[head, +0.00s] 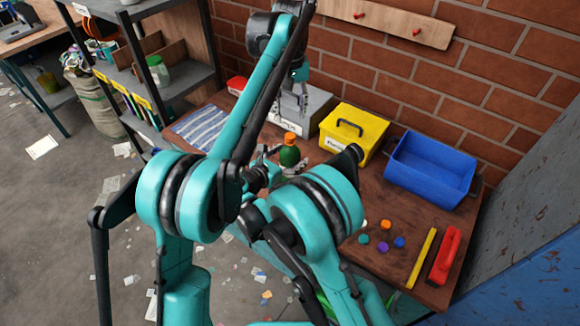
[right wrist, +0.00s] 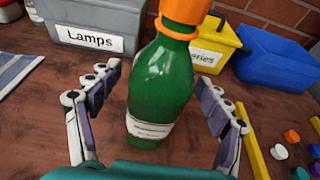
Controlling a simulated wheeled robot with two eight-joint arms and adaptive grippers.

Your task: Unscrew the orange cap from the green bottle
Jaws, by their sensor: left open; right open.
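The green bottle (head: 289,157) stands upright on the brown table in the head view, with its orange cap (head: 290,138) on top. In the right wrist view the bottle (right wrist: 160,90) fills the middle and the cap (right wrist: 184,12) is cut by the top edge. My right gripper (right wrist: 162,88) is open, with one finger on each side of the bottle and gaps showing on both sides. It is partly hidden by my arm in the head view. My left gripper (head: 300,92) is open and empty above the bottle, pointing down, near the grey box.
A grey "Lamps" box (head: 307,112), a yellow box (head: 352,133) and a blue bin (head: 432,170) line the wall. Several coloured caps (head: 385,247), a yellow bar (head: 421,258) and a red tool (head: 444,256) lie at right. A striped cloth (head: 202,126) lies at left.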

